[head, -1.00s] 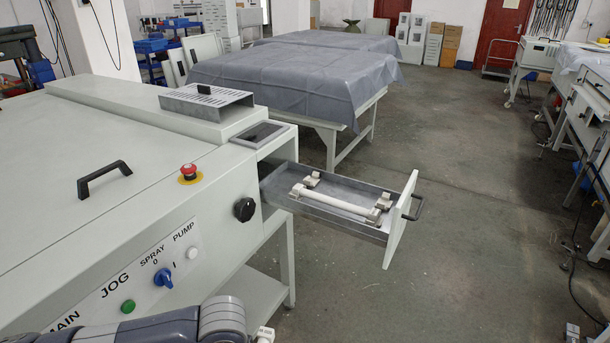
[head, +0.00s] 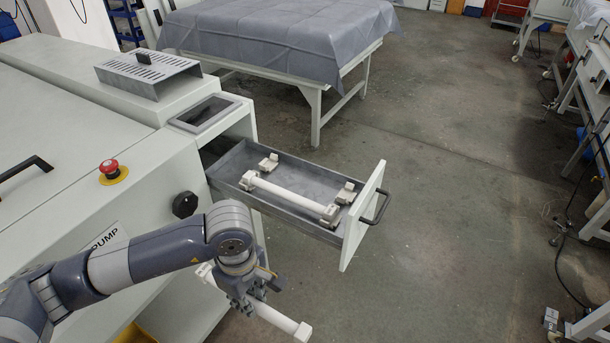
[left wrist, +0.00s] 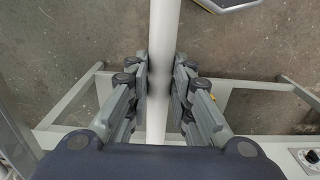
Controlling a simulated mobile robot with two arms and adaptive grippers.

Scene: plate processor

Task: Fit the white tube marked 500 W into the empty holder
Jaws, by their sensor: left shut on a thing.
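A white tube (head: 272,319) is in my left gripper (head: 254,294), below and in front of the drawer in the head view. In the left wrist view the tube (left wrist: 163,60) runs upright between the two fingers of the gripper (left wrist: 160,85), which are shut on it. No 500 W mark can be read. The open grey drawer (head: 277,216) holds another white tube (head: 290,196) between two end sockets. Behind it, the empty holder shows as two white sockets, one at the left (head: 266,165) and one at the right (head: 346,191). My right gripper is not in view.
The machine (head: 60,110) with a red stop button (head: 112,170) and black knob (head: 185,204) stands left of the drawer. The drawer's white front (head: 362,217) has a dark handle (head: 377,208). A covered table (head: 290,40) stands behind.

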